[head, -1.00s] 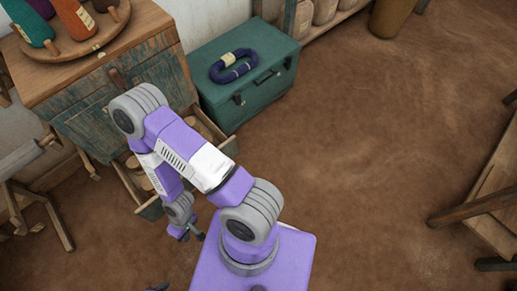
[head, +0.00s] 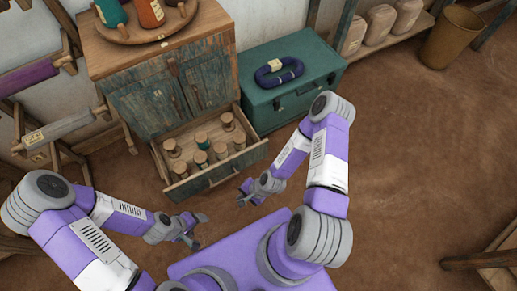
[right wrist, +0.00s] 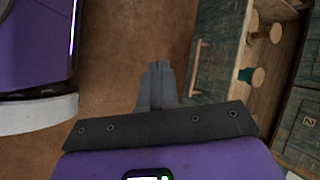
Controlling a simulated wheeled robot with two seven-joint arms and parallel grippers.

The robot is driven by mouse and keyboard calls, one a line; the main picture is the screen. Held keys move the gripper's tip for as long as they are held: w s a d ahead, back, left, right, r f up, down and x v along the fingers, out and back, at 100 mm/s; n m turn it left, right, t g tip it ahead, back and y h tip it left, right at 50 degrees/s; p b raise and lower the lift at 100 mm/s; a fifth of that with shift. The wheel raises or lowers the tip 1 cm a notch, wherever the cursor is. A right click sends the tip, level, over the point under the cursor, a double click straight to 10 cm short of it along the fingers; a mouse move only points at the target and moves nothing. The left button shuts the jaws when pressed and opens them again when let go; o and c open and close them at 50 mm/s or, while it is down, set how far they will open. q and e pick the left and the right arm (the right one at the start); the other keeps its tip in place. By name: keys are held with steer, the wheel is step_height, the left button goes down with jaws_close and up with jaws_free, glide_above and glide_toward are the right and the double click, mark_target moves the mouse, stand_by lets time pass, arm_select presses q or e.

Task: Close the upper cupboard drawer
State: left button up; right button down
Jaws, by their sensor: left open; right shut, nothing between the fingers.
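The wooden cupboard (head: 165,75) stands at the upper left in the head view, with weathered blue-green doors. Its drawer (head: 218,176) is pulled out below the doors and holds several wooden spools (head: 202,141). I cannot tell whether another drawer lies below it. My right gripper (head: 243,196) is shut and empty, just in front of the drawer's front panel and apart from it. In the right wrist view its shut fingers (right wrist: 158,72) are left of the drawer front (right wrist: 214,60) and its handle (right wrist: 197,69). My left gripper (head: 199,231) is open and empty, in front of the drawer.
A teal trunk (head: 310,66) with a dark blue yarn coil (head: 279,72) stands right of the cupboard. A round tray (head: 150,35) with yarn cones is on the cupboard top. Wooden loom parts (head: 60,130) are at the left. The floor (head: 410,150) to the right is clear.

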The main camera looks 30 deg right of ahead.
steer(key=w+d+m+t+h+p, duration=0.1)
steer(key=w+d+m+t+p, duration=0.35)
steer(key=m, duration=0.65)
steer(key=m+t+h, duration=0.2)
steer(key=m+h, duration=0.2)
steer(key=m, duration=0.8)
glide_toward(253, 149)
step_height(253, 149, down, 5)
steer(key=w, duration=0.1)
steer(key=w+b, duration=0.1)
steer(key=w, duration=0.1)
steer(key=shift+w+a+r, duration=0.25)
steer(key=shift+a, duration=0.15)
steer(key=shift+w, duration=0.4)
steer(key=shift+w, duration=0.1)
